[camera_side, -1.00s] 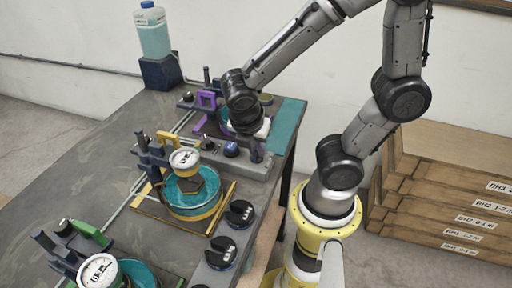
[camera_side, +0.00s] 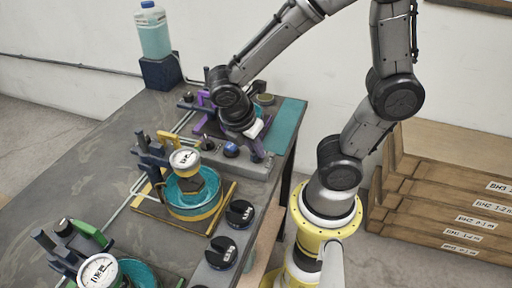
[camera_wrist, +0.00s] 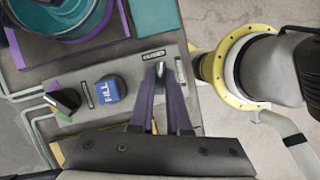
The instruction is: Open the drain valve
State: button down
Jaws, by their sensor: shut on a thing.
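The grey control panel (camera_side: 236,166) lies along the near edge of the farthest station. In the wrist view my gripper (camera_wrist: 160,82) has its two long purple-grey fingers closed around a small dark lever (camera_wrist: 160,69) at one end of this panel (camera_wrist: 132,76). The lever sits between two small labels that I cannot read. I cannot tell from the labels whether it is the drain valve. In the side view my gripper (camera_side: 257,152) reaches down to the panel's right end, and the lever is hidden there.
A blue knob (camera_side: 231,149) and a dark knob (camera_side: 208,144) sit on the same panel, beside my fingers. A teal vessel (camera_wrist: 68,18) stands behind it. Two similar stations with gauges (camera_side: 185,160) stand nearer. Wooden crates (camera_side: 440,195) are at right.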

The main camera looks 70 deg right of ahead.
jog(key=m+g, duration=0.1)
jog(key=m, duration=0.1)
jog(key=m+y, duration=0.1)
jog(key=m, duration=0.2)
jog(key=shift+w+d+m+g, duration=0.1)
jog(key=shift+w+m+g, duration=0.1)
jog(key=shift+m+g, duration=0.15)
jog(key=m+y, duration=0.1)
jog(key=m, duration=0.1)
jog(key=m+g+y, duration=0.1)
jog(key=m, duration=0.2)
jog(key=shift+d+m, duration=0.1)
jog(key=shift+m, duration=0.15)
jog(key=c, duration=0.9)
grip_release()
jog(key=shift+r, duration=0.1)
jog(key=v, duration=1.3)
jog(key=shift+w+d+r, duration=0.2)
jog(key=shift+w+r, duration=0.05)
jog(key=shift+w, duration=0.1)
